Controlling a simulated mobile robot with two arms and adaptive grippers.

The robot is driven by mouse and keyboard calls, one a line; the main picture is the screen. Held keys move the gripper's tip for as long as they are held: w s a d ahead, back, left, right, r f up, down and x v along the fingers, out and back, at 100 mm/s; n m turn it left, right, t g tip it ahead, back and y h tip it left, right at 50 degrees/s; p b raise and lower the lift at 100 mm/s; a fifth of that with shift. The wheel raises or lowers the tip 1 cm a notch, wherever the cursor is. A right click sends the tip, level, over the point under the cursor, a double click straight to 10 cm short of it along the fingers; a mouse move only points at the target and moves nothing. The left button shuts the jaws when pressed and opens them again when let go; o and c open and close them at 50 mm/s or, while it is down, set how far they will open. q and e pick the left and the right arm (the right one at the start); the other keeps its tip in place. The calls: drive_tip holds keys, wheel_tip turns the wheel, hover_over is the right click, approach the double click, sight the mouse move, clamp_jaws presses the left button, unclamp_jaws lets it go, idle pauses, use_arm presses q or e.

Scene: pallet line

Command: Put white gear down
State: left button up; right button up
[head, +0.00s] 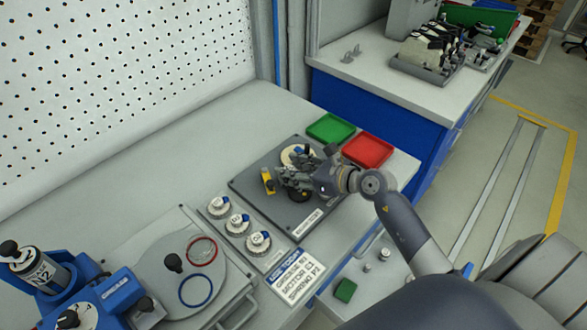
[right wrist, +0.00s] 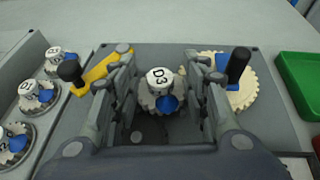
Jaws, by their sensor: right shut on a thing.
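My right gripper (head: 287,179) is over the dark grey plate (head: 250,192) on the bench. In the right wrist view my right gripper (right wrist: 165,100) is shut on a small white gear (right wrist: 159,78) with a "D3" cap and a blue part on its front. The fingers stand on both sides of it. I cannot tell whether the gear touches the plate. A larger cream gear (right wrist: 247,92) with a black handle lies on the plate to the right; it also shows in the head view (head: 290,154). My left gripper is not in view.
A yellow lever (head: 268,181) with a black knob sits on the plate. Several white-and-blue capped gears (head: 237,225) stand in a row on a grey tray to the left. A round-lidded unit (head: 188,268) is nearer.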

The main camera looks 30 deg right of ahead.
drive_tip(key=shift+s+a+f, duration=0.1)
drive_tip(key=shift+s+f, duration=0.05)
drive_tip(key=shift+f, duration=0.35)
drive_tip(key=o, duration=0.9)
drive_tip(key=shift+o, duration=0.5)
drive_tip(key=shift+s+f, duration=0.1)
drive_tip(key=shift+f, duration=0.05)
drive_tip(key=shift+r, duration=0.2)
drive_tip(key=shift+r+p, duration=0.4)
drive_tip(key=shift+r, duration=0.05)
drive_tip(key=b+v, duration=0.2)
drive_tip(key=v, duration=0.8)
drive_tip(key=shift+s+d+r, duration=0.2)
drive_tip(key=shift+d+r, duration=0.1)
drive_tip(key=shift+s+d+r, duration=0.2)
drive_tip(key=shift+s+r, duration=0.15)
drive_tip(key=shift+s, duration=0.05)
